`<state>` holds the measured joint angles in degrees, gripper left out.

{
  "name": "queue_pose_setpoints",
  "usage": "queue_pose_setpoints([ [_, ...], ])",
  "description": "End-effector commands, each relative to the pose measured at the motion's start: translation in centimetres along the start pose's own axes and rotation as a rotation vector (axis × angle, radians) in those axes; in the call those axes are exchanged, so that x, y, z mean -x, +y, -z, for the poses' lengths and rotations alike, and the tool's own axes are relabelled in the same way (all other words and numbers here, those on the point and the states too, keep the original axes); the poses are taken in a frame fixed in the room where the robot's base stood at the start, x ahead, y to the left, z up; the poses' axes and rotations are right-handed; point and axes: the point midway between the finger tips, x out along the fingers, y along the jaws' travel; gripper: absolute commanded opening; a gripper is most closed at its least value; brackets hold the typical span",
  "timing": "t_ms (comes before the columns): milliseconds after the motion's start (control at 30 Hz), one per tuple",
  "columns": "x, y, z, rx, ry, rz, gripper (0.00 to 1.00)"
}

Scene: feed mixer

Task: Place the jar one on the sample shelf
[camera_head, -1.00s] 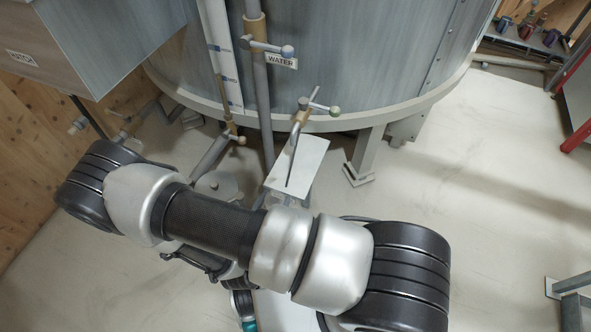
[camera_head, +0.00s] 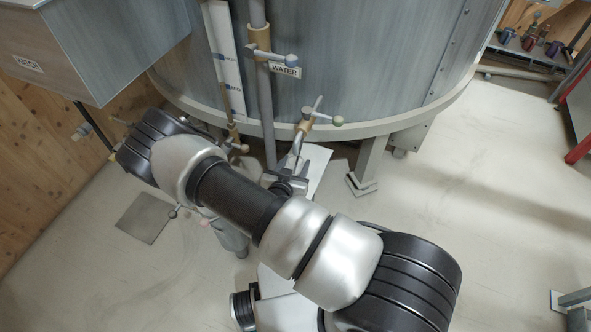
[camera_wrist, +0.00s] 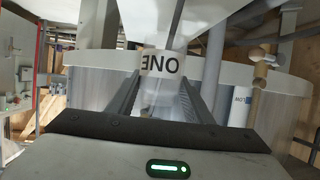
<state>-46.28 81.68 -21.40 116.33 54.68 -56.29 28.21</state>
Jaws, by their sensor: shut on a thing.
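My gripper (camera_wrist: 161,88) is shut on jar one (camera_wrist: 162,64) in the wrist view. The jar looks clear, with a pale label reading "ONE" that appears upside down between the fingers. In the head view my gripper (camera_head: 289,185) shows as a small dark shape beyond my forearm, near the tap below the tank. I cannot make out the jar there. A white plate (camera_head: 318,160) lies under the tap, partly hidden by my gripper and arm. I cannot tell which surface is the sample shelf.
The large grey tank (camera_head: 350,60) fills the back, with a "WATER" pipe valve (camera_head: 270,56) and a tap (camera_head: 310,118) close to my gripper. A low rack (camera_head: 530,48) with several coloured items stands at far right.

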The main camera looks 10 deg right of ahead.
Motion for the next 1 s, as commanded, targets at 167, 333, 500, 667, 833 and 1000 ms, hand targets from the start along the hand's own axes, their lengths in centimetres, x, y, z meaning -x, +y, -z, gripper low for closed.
queue_pose_setpoints([
  [167,-1.4,0.1,-2.4,0.003,-0.001,0.000,0.20],
  [333,-1.8,0.0,-3.1,0.000,0.000,0.000,0.20],
  [500,-1.8,0.0,-3.1,-0.001,0.000,0.000,0.20],
  [667,-1.8,0.0,-3.3,0.000,0.000,0.000,0.53],
  [833,-1.8,0.0,-3.3,0.000,0.000,0.000,0.65],
  [1000,-1.8,0.0,-3.3,0.000,0.000,0.000,0.65],
])
